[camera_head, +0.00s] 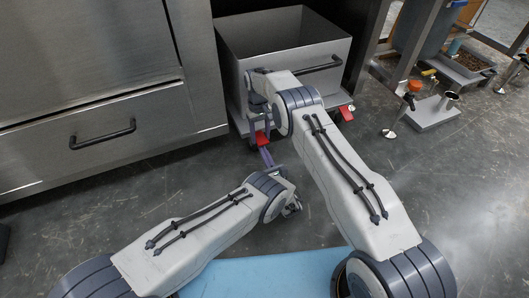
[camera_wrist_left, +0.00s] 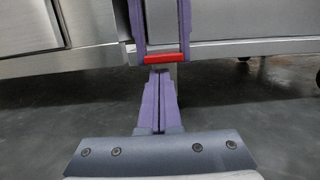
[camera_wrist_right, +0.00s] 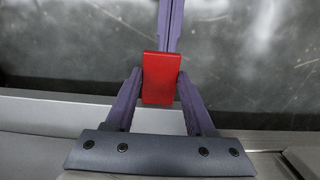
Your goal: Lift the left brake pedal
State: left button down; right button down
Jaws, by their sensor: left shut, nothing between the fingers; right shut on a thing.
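The left brake pedal (camera_head: 262,138) is a small red tab low at the front left of the steel bin cart (camera_head: 285,38). It also shows in the left wrist view (camera_wrist_left: 167,59) and the right wrist view (camera_wrist_right: 160,85). My right gripper (camera_wrist_right: 159,72) has one finger on each side of the pedal and is shut on it from above. My left gripper (camera_wrist_left: 160,71) is shut and empty, with its tips close under the pedal's outer end. I cannot tell whether they touch it. A second red pedal (camera_head: 346,113) is at the cart's right.
A steel cabinet with a drawer (camera_head: 100,140) stands close on the left. A table frame stands to the right, with a small grey stand (camera_head: 434,113) on the floor. A blue mat (camera_head: 270,275) lies in front. The grey floor at right is mostly clear.

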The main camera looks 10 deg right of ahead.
pick_arm(q)
jog(key=shift+r, duration=0.75)
pick_arm(e)
jog(key=shift+w+r, duration=0.1)
jog(key=shift+r, duration=0.1)
pick_arm(q)
jog(key=shift+r, duration=0.1)
pick_arm(e)
jog(key=shift+c, duration=1.2)
grip_release()
jog(key=shift+f, duration=0.1)
